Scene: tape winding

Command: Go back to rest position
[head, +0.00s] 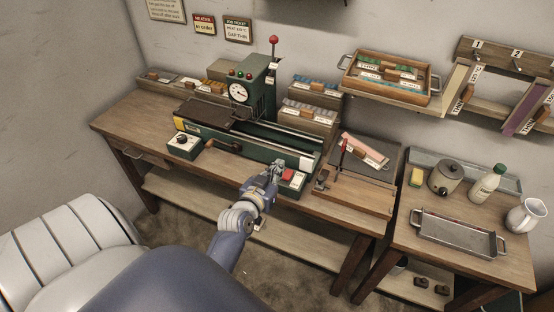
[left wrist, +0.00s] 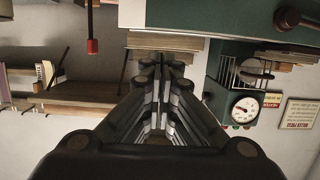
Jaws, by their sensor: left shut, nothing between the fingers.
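My left gripper (head: 277,167) is shut and empty in the head view. It is above the front right end of the green machine (head: 250,140), close to a red button on a small green box (head: 291,178). I cannot tell whether it touches the box. In the left wrist view the closed fingers (left wrist: 160,85) point away from the camera with nothing between them. The machine's round dial (left wrist: 243,110) shows at the right there, and the wrist picture looks upside down. My right gripper is in neither view.
The wooden workbench (head: 130,120) carries the machine, file boxes (head: 310,105) and a grey mat (head: 375,165). A side table at the right holds a metal tray (head: 455,235), a pot (head: 446,178), a bottle (head: 487,184) and a white jug (head: 526,215). Floor in front of the bench is open.

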